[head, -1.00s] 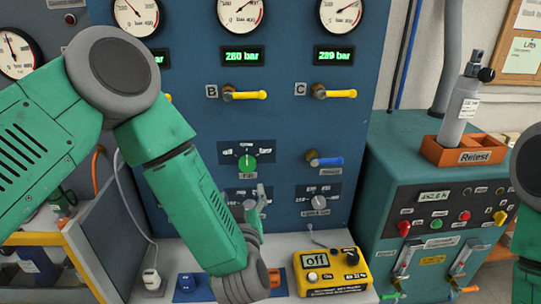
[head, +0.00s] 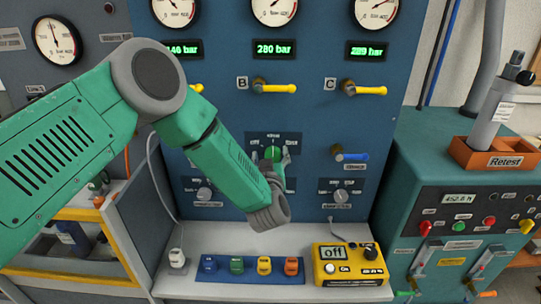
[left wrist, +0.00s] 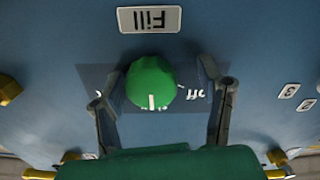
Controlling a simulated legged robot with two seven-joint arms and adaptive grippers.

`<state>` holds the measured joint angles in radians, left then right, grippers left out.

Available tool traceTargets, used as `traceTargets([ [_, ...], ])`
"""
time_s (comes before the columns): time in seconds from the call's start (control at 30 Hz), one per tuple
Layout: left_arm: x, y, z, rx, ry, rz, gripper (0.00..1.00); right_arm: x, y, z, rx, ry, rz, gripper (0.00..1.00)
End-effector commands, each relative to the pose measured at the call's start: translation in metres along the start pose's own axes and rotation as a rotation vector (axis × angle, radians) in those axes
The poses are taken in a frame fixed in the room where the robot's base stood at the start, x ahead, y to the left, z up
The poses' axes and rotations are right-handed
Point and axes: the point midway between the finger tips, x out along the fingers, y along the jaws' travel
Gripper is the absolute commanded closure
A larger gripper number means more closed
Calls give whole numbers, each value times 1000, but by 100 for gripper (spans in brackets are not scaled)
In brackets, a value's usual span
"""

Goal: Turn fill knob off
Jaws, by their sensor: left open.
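The green fill knob (head: 272,153) sits on a dark label plate on the blue panel. In the left wrist view the knob (left wrist: 150,80) shows a white pointer line facing down, towards my palm. The "off" mark (left wrist: 194,93) is to its right there, and the Fill label (left wrist: 150,19) is above the knob. My left gripper (head: 271,158) is at the knob, with its fingers spread. In the left wrist view its fingers (left wrist: 158,83) stand on either side of the knob with gaps. My right gripper does not show.
Yellow valve handles B (head: 275,88) and C (head: 365,90) are above the knob, and a blue handle (head: 350,156) is to its right. A grey knob (head: 340,196) is lower right.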

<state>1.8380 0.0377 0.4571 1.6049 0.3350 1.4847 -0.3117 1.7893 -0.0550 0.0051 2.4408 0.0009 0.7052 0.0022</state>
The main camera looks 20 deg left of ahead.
Motion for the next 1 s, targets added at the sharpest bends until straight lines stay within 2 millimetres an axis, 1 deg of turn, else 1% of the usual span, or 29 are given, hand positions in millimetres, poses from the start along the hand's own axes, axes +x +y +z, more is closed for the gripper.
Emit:
traceTargets([
  [0.1, -1, 2, 0, 1, 0, 1, 39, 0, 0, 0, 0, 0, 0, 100],
  [0.13, -1, 2, 0, 2, 0, 1, 42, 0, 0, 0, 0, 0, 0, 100],
  [0.17, -1, 3, 0, 2, 0, 1, 53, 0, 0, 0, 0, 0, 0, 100],
  [0.2, -1, 2, 0, 1, 0, 1, 67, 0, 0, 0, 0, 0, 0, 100],
  [0.27, -1, 2, 0, 1, 0, 2, 88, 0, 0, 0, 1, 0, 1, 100],
  [0.47, -1, 2, 0, -5, 0, 5, 89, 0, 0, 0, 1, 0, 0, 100],
  [0.67, -1, 2, 1, -45, 0, 4, 89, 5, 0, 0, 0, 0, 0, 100],
  [0.87, -1, 0, 2, -155, 1, 1, 89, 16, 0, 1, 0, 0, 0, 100],
  [1.0, -1, 0, 3, -273, 2, 2, 89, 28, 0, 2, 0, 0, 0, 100],
])
